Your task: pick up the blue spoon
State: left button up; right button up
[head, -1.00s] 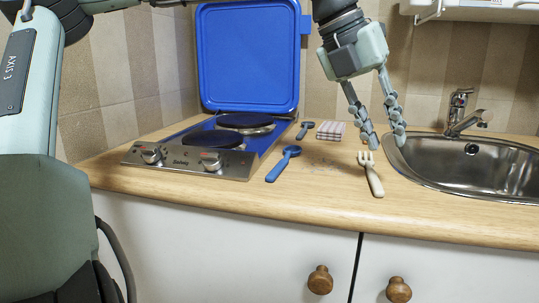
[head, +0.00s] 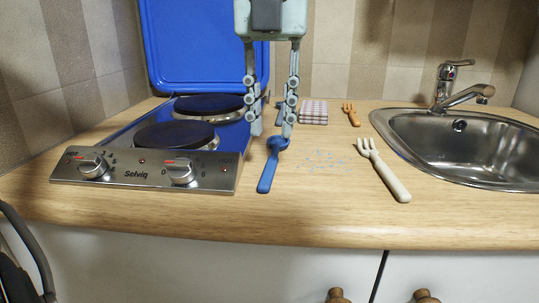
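The blue spoon (head: 267,172) lies on the wooden counter just right of the hob, its handle toward the front edge and its round head toward the back. My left gripper (head: 271,134) hangs down from above with its two fingers spread apart. The right-hand fingertip overlaps the spoon's head in the picture; I cannot tell whether it touches. Nothing shows between the fingers. My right gripper is out of view.
The hob (head: 140,176) with its raised blue lid (head: 200,45) stands on the left. A cream fork (head: 388,174), an orange fork (head: 351,114) and a checked cloth (head: 314,112) lie to the right. The sink (head: 460,150) is farther right. Counter around the spoon's handle is clear.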

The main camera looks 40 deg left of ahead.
aim_at(270, 167)
pick_arm(q)
jog(key=f, duration=0.6)
jog(key=shift+a+f, duration=0.15)
jog(key=shift+a, duration=0.05)
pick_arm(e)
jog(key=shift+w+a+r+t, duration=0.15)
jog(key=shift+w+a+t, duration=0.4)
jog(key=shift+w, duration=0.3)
pick_arm(q)
jog(key=shift+c, duration=0.4)
grip_shut()
